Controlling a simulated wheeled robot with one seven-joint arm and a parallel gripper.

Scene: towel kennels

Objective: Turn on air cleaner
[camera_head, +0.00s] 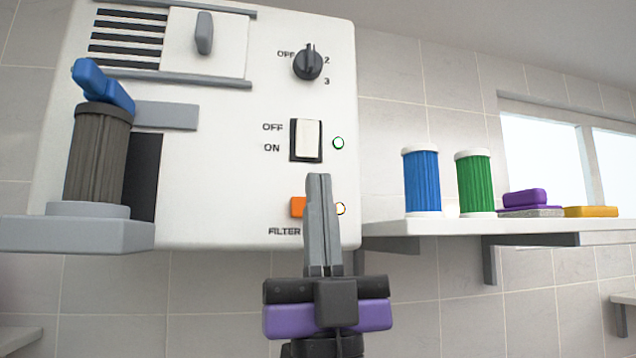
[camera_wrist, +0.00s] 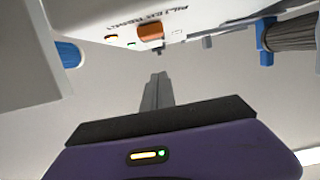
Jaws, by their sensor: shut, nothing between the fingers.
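The air cleaner (camera_head: 225,200) is a white box on the tiled wall in the head view. Its white rocker switch (camera_head: 308,139) has OFF and ON labels at its left, with a round indicator (camera_head: 338,143) at its right. A black knob (camera_head: 307,62) above has OFF, 2 and 3 marks. An orange FILTER button (camera_head: 298,207) sits below, partly hidden by my gripper (camera_head: 319,180). My gripper is shut and empty, pointing up in front of the panel's lower part, below the switch. In the wrist view, my fingers (camera_wrist: 157,82) are shut beneath the orange button (camera_wrist: 150,32).
A grey filter cylinder (camera_head: 96,155) with a blue handle (camera_head: 102,84) stands on a grey ledge (camera_head: 75,234) at left. A white shelf (camera_head: 450,227) at right holds blue (camera_head: 422,182) and green (camera_head: 475,183) cylinders and purple (camera_head: 524,198) and yellow (camera_head: 590,211) items.

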